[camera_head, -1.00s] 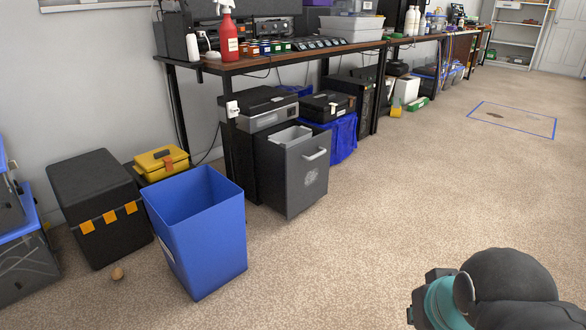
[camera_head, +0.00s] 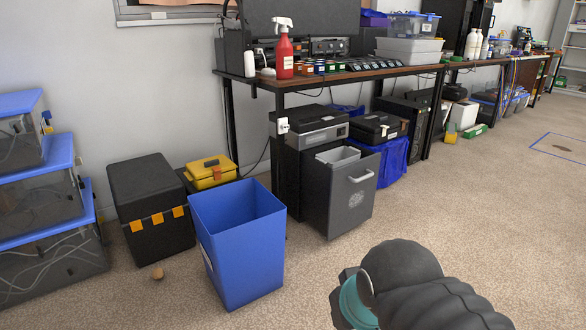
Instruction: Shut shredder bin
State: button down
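The shredder (camera_head: 318,132) stands under the workbench, with a dark grey pull-out bin (camera_head: 352,195) below its top. The bin is drawn out toward the room, and its light grey inner liner (camera_head: 338,154) shows at the open top. A pale handle (camera_head: 361,176) is on the bin's front panel. My arm shows at the lower right, in front of the bin and apart from it. My gripper's fingertips are not visible, so its opening is hidden.
A blue open waste bin (camera_head: 240,250) stands left of the shredder bin. Behind it are a black case (camera_head: 150,205) and a yellow toolbox (camera_head: 211,172). Open carpet (camera_head: 470,200) lies to the right.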

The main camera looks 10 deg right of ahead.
aim_at(333, 201)
jog(key=u, duration=0.3)
jog(key=i, duration=0.6)
jog(key=z, duration=0.6)
jog(key=i, duration=0.65)
jog(key=z, duration=0.7)
